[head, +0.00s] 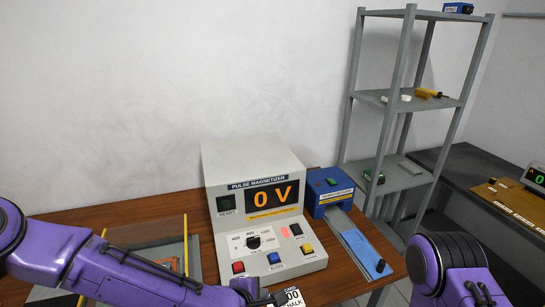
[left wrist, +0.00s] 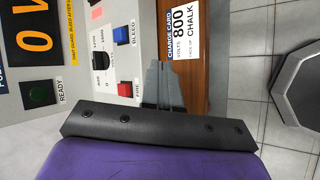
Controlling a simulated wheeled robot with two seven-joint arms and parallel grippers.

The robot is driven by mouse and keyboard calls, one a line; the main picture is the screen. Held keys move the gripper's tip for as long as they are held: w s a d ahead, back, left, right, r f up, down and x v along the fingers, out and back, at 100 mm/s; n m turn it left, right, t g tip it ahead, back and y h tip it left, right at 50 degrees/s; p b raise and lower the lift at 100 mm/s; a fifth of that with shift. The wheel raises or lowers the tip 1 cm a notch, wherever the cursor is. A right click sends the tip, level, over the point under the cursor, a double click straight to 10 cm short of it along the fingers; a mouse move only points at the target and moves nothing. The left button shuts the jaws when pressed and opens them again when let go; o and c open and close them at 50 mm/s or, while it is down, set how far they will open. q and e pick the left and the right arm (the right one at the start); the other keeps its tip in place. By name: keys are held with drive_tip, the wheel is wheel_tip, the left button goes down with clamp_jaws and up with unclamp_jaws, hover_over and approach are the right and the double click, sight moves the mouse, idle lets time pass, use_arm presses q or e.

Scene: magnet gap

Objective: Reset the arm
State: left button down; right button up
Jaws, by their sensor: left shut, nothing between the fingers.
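The purple left arm reaches in along the bottom left of the head view. Its gripper (head: 262,299) is at the bottom edge, just in front of the pulse magnetizer (head: 255,165). In the left wrist view the grey fingers (left wrist: 162,82) are together, with nothing between them, near the red FIRE button (left wrist: 124,89) and the table edge. I cannot tell whether they touch anything. The purple right arm (head: 450,270) shows at the lower right, but its gripper is out of view.
The magnetizer reads 0 V; its READY lamp (head: 226,203) looks dark. A charge card (left wrist: 186,32) reading 800 volts lies beside the left gripper. A blue unit with a sliding tray (head: 365,254) stands right of the magnetizer, a framed panel (head: 150,235) left. A grey shelf (head: 400,175) stands behind.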

use_arm(q)
drive_tip(key=s+a+f+m+g+y+b, duration=0.1)
drive_tip(key=s+a+f+m+y, duration=0.15)
drive_tip(key=s+a+f, duration=0.55)
drive_tip(key=s+a+f+m+g+y+b, duration=0.1)
drive_tip(key=s+a+f+m+y, duration=0.25)
drive_tip(key=f, duration=0.65)
drive_tip(key=s+a+f+m+g+b, duration=0.1)
drive_tip(key=s+a+f+m, duration=0.1)
drive_tip(key=s+a+f, duration=0.2)
drive_tip(key=s+a+f+m+g+y+b, duration=0.1)
drive_tip(key=s+a+f, duration=0.3)
drive_tip(key=s+a, duration=0.5)
drive_tip(key=shift+a+m+g+y+b, duration=0.3)
drive_tip(key=shift+a+m+b, duration=0.35)
drive_tip(key=shift+a, duration=0.6)
